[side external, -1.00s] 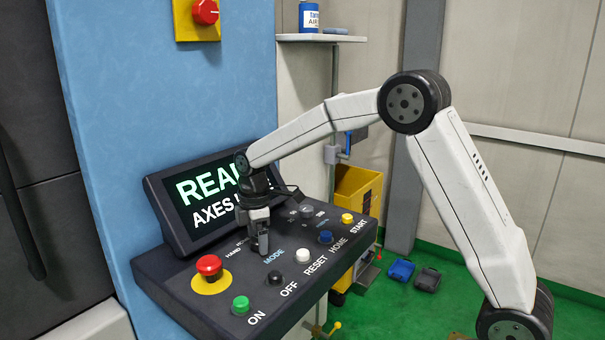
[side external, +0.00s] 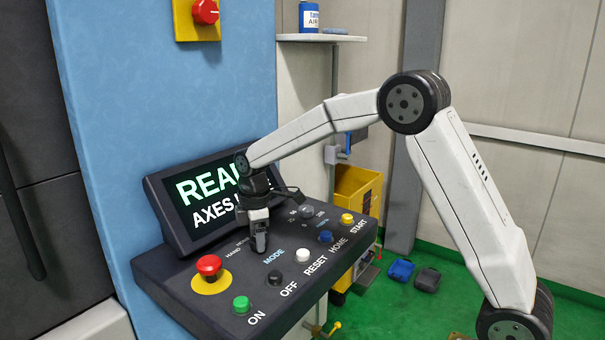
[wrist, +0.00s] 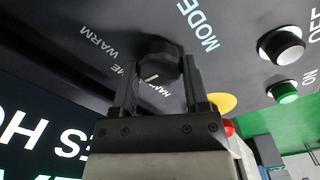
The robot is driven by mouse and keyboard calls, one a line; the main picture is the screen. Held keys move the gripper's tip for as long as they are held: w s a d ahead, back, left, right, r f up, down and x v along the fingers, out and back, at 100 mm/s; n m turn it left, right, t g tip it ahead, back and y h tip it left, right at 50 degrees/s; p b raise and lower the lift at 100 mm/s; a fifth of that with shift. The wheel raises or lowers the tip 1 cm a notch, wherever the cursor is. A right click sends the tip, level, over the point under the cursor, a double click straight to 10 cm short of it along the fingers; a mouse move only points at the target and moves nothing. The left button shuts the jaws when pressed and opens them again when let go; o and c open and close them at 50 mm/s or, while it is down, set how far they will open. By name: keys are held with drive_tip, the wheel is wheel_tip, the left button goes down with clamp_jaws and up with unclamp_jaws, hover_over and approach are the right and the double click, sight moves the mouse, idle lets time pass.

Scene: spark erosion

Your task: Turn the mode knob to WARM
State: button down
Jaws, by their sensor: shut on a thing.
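The mode knob (wrist: 158,58) is a dark round knob on the sloped panel, between the two fingers in the wrist view. My gripper (side external: 260,246) is shut on it from above; in the side view the fingers hide the knob. A white pointer mark shows on the knob's near side, close to the HAND label and a partly covered label ending in ME. I cannot tell exactly which label it lines up with. The WARM label (wrist: 97,43) lies left of the knob in the wrist view, away from the mark. The MODE label (side external: 273,256) is beside the knob.
The panel (side external: 180,280) also carries a red mushroom button (side external: 209,266), a green ON button (side external: 241,305), a black OFF button (side external: 275,278) and a white RESET button (side external: 303,255). The screen (side external: 165,205) stands close behind my gripper.

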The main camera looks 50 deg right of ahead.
drive_tip(key=m, duration=0.4)
drive_tip(key=shift+w+m, duration=0.1)
drive_tip(key=shift+m, duration=2)
drive_tip(key=shift+c, duration=0.4)
unclamp_jaws()
drive_tip(key=shift+r, duration=0.15)
drive_tip(key=shift+r, duration=3.8)
